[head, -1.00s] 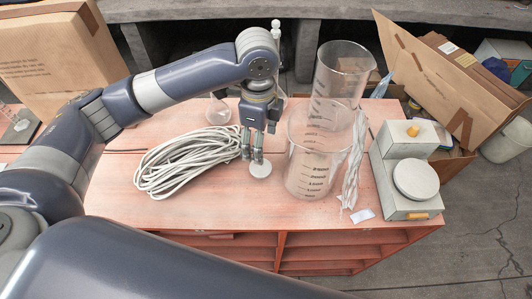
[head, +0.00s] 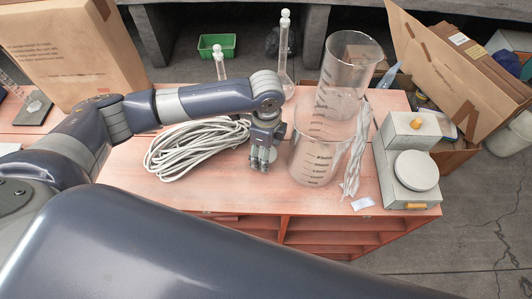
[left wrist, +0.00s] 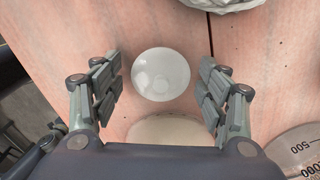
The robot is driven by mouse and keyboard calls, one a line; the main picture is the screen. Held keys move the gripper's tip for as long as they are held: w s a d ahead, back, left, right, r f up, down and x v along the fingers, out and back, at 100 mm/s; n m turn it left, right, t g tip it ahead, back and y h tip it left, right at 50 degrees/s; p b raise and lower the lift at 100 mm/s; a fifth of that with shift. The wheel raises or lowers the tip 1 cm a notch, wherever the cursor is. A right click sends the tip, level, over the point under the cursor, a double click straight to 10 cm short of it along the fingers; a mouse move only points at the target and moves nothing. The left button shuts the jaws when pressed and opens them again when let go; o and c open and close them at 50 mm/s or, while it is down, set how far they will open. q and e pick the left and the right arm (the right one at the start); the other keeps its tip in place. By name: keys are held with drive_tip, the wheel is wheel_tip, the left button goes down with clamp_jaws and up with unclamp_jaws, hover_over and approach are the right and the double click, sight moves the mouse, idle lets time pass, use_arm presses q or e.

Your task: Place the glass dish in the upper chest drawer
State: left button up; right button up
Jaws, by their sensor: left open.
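The glass dish (left wrist: 160,74) is small, round and whitish, and lies on the wooden top in the left wrist view. It sits between the two spread fingers of my left gripper (left wrist: 160,92), with a gap on each side. In the head view my left gripper (head: 262,160) points down at the bench top, just right of the coiled cable, and mostly hides the dish. The reddish wooden chest (head: 330,238) shows open compartments along its front below the top. I cannot make out an open upper drawer. My right gripper is out of view.
A coil of pale cable (head: 195,150) lies left of the gripper. Large glass beakers (head: 315,160) stand close on its right. A grey scale-like device (head: 415,170) is at the right end. A tall stoppered flask (head: 285,50) and a cardboard box (head: 75,50) stand behind.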

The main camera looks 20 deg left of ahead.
use_arm(q)
drive_tip(key=c, duration=1.1)
drive_tip(key=shift+o, duration=0.2)
drive_tip(key=shift+w, duration=0.1)
